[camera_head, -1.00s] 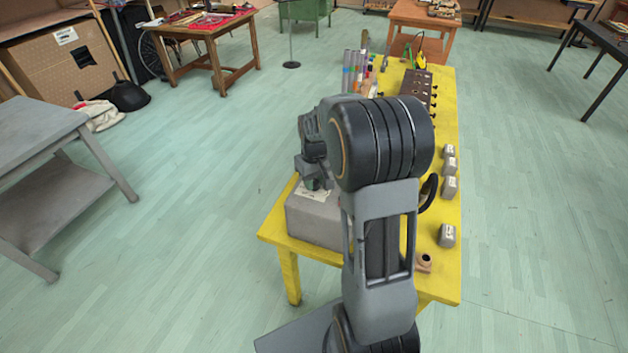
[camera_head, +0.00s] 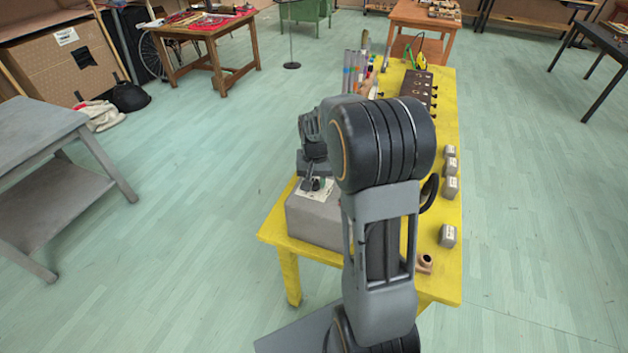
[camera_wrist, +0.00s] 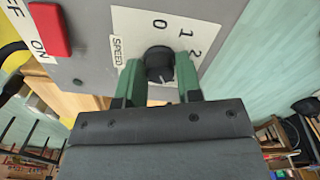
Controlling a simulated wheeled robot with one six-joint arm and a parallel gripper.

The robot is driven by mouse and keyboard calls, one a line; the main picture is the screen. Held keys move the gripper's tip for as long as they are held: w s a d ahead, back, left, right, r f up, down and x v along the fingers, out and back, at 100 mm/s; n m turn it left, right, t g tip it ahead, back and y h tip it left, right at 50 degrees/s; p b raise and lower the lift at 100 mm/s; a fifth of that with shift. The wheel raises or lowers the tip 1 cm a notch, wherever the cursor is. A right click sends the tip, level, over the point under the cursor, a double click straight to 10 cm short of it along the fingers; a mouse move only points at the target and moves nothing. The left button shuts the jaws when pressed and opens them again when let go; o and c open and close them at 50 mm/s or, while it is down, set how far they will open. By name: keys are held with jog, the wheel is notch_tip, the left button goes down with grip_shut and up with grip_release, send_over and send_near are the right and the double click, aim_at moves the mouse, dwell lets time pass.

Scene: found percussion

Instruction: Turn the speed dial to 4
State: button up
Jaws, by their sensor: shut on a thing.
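The speed dial (camera_wrist: 158,62) is a round black knob on a white label plate marked SPEED, with 0, 1 and 2 showing beside it in the wrist view. The rest of the scale is hidden. A pale pointer mark on the knob is too small to read surely. The plate is on a grey box (camera_head: 312,222) at the near left of the yellow table. My gripper (camera_wrist: 160,84) has its green fingers on either side of the knob and is shut on it. In the head view my gripper (camera_head: 317,184) is above the box top.
A red switch (camera_wrist: 48,29) marked ON and OFF is on the same box. Several small grey blocks (camera_head: 448,236) stand along the right of the yellow table (camera_head: 452,280). Marker-like sticks (camera_head: 352,72) and a dark board with pegs (camera_head: 416,88) are farther back.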

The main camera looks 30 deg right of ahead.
aim_at(315, 195)
dwell(0.3)
jog(key=o, duration=0.9)
jog(key=shift+o, duration=0.2)
notch_tip(315, 195, up, 14)
jog(key=shift+f, duration=0.1)
dwell(0.4)
jog(key=s+a+f+n+t, duration=0.2)
jog(key=s+a, duration=0.3)
jog(key=s, duration=0.3)
jog(key=s+a+f+n+t, duration=0.2)
jog(key=s+a+n, duration=0.1)
jog(key=s, duration=0.5)
jog(key=shift+a, duration=0.85)
